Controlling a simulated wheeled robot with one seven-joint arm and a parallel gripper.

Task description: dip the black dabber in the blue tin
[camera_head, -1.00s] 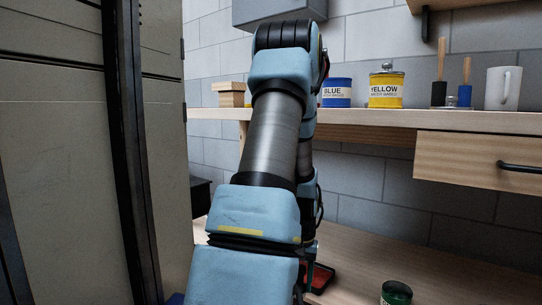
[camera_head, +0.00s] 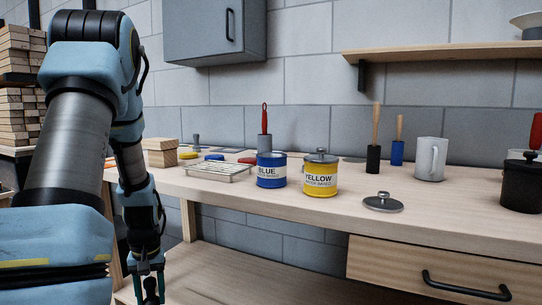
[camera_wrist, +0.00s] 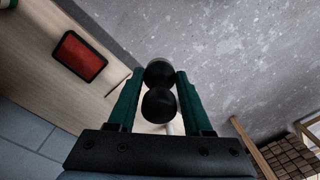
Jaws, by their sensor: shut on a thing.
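The blue tin (camera_head: 271,172) stands on the workbench left of the yellow tin (camera_head: 320,178); no knobbed lid shows on it. My gripper (camera_head: 150,287) hangs at the lower left in the head view, below the bench top and well away from the tin. In the wrist view its green fingers (camera_wrist: 160,95) are shut on a black thing with two rounded knobs (camera_wrist: 159,106), which looks like the black dabber. Its far end is hidden. A black holder with a wooden handle (camera_head: 373,158) also stands on the bench.
A metal lid (camera_head: 383,202) lies near the bench's front edge. A wire-rimmed tray (camera_head: 217,172) lies left of the blue tin. A blue holder (camera_head: 397,152), white mug (camera_head: 430,158) and black pot (camera_head: 522,187) stand right. A red tray (camera_wrist: 79,56) shows in the wrist view.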

